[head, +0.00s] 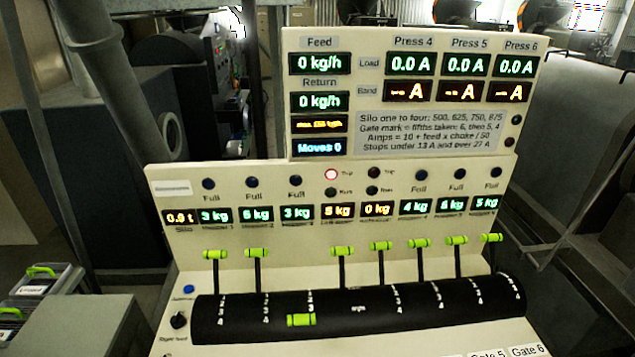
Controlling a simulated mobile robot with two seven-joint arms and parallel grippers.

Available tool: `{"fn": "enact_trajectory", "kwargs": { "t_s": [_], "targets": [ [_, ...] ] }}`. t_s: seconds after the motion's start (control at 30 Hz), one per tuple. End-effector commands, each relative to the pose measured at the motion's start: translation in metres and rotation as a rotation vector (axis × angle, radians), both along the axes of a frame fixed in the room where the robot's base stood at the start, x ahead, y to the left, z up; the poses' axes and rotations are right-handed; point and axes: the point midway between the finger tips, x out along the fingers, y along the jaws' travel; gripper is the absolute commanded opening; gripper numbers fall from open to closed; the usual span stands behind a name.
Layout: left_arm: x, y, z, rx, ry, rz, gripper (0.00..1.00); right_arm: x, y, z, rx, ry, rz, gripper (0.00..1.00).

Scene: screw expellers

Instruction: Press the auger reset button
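A control console (160,225) with a sloped cream face fills the middle of the head view. I cannot confirm from the label that this is the auger reset button. A red trip lamp (331,174) is lit on the console face; the other trip lamp (374,172) beside it is dark. Neither of my grippers is in view.
A black knob (178,320) sits just below the blue button. Several green-handled levers (340,251) stand up along a black drum (250,310); one handle (301,320) lies down at its front. A grey box (85,325) and green-handled trays (40,275) stand at lower left.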

Motion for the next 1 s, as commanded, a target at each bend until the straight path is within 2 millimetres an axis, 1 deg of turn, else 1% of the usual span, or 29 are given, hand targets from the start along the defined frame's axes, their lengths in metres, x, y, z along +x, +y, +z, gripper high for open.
{"fn": "enact_trajectory", "kwargs": {
  "t_s": [0.03,0.07,0.5,1.0],
  "targets": [
    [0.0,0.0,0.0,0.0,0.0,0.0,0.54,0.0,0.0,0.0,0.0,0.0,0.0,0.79],
    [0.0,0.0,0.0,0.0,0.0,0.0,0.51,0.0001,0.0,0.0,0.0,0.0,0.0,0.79],
    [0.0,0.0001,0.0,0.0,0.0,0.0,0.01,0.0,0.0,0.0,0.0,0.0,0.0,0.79],
    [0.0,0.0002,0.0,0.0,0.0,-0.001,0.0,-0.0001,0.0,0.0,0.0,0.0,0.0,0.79]
  ]
}}
